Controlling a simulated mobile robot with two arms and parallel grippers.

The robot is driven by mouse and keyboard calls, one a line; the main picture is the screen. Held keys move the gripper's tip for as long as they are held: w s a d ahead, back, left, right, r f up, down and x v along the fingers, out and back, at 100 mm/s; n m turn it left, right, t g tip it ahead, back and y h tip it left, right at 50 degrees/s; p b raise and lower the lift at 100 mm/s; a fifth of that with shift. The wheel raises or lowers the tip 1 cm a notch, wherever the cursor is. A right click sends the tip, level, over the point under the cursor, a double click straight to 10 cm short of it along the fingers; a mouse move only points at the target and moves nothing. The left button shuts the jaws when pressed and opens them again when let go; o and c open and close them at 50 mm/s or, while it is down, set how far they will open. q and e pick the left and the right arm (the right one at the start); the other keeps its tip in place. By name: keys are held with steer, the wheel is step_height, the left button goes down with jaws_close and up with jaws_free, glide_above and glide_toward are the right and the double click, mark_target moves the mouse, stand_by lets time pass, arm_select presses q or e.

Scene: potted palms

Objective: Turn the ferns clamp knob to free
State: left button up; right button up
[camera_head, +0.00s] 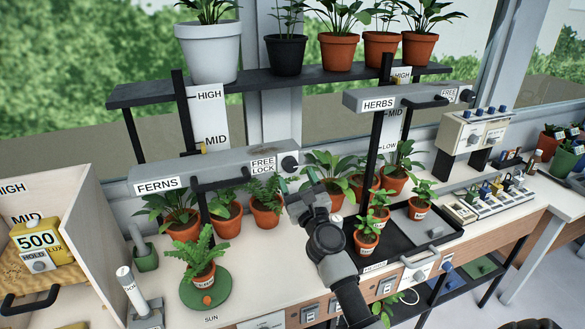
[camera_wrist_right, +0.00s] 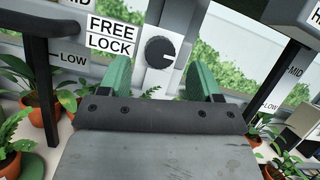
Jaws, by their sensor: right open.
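The FERNS clamp is a grey bar (camera_head: 225,165) on a dark post at the left. Its round black knob (camera_head: 289,163) sits at the bar's right end, beside a FREE/LOCK label (camera_head: 262,164). In the right wrist view the knob (camera_wrist_right: 159,52) has a white mark pointing right and slightly down. The label (camera_wrist_right: 110,37) there is left of the knob, FREE above LOCK. My right gripper (camera_head: 298,180) is just below and in front of the knob. Its green fingers (camera_wrist_right: 160,78) are open, apart on either side of the knob, with nothing held. My left gripper is out of view.
Potted plants stand under the bar, including a fern (camera_head: 202,262) on a green disc. The HERBS bar (camera_head: 400,98) is to the right, above a black tray (camera_head: 405,232). A shelf (camera_head: 290,80) with pots runs behind. A wooden box (camera_head: 75,205) stands at left.

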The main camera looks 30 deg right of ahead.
mark_target(290, 165)
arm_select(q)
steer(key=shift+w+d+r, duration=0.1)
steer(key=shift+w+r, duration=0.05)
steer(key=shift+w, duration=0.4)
arm_select(e)
steer(key=shift+x, duration=1.4)
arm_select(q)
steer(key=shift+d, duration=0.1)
arm_select(e)
steer(key=shift+c, duration=0.5)
steer(key=c, duration=0.8)
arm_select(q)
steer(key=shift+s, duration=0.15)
